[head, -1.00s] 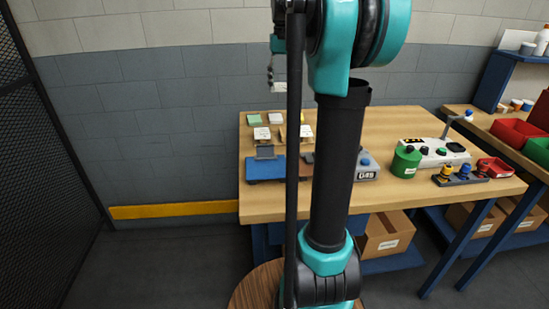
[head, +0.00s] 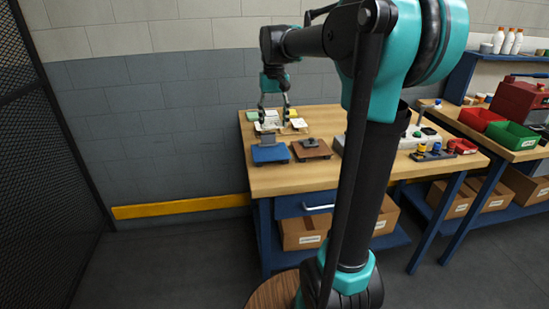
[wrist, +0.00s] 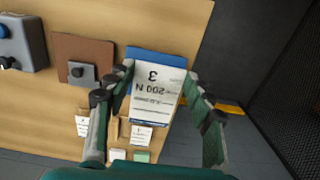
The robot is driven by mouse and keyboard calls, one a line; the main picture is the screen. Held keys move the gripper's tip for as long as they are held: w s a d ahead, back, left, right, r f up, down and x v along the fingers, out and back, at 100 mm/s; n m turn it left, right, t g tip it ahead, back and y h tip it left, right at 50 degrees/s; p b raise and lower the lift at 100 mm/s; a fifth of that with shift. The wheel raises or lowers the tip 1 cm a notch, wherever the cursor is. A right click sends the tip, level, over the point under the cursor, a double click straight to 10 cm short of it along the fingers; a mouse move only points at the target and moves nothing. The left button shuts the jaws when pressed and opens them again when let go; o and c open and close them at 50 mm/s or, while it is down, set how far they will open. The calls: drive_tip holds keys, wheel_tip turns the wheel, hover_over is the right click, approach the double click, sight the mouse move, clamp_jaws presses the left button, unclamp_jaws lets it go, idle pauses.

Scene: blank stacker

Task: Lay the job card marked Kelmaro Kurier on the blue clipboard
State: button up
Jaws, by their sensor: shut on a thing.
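My gripper (wrist: 158,82) is shut on a white job card (wrist: 155,95), with a fingertip at each side edge. The card shows upside-down print that looks like "N 002" and "3"; its name is too small to read. In the wrist view the blue clipboard (wrist: 160,57) lies behind the card, which covers much of it. In the head view my gripper (head: 275,108) is above the back left of the workbench, behind the blue clipboard (head: 270,154). The clipboard lies flat near the front left edge with a grey clip at its back.
A brown clipboard (head: 311,150) with a grey clip lies right of the blue one. Other cards, one of them (wrist: 141,135) in the wrist view, stand or lie behind the clipboards. A grey box (wrist: 25,40) is beyond the brown clipboard. The wall is close behind the workbench.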

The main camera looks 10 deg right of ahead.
wheel_tip(320, 180, down, 14)
drive_tip(key=shift+r, duration=0.1)
idle(0.4)
drive_tip(key=o, duration=0.8)
wheel_tip(320, 180, up, 12)
drive_tip(key=shift+f, duration=0.15)
drive_tip(key=s+d+f+t, duration=0.1)
drive_tip(key=s+f, duration=0.3)
drive_tip(key=s+d+f, duration=0.1)
drive_tip(key=s+f, duration=0.3)
drive_tip(key=f, duration=0.1)
drive_tip(key=s+d+f+t, duration=0.1)
drive_tip(key=s+f, duration=0.3)
drive_tip(key=shift+f+t, duration=0.3)
drive_tip(key=shift+f, duration=0.1)
drive_tip(key=s+d+f+t, duration=0.1)
drive_tip(key=s+f, duration=0.7)
drive_tip(key=s, duration=0.2)
drive_tip(key=shift+f+t, duration=0.3)
drive_tip(key=shift+f, duration=0.05)
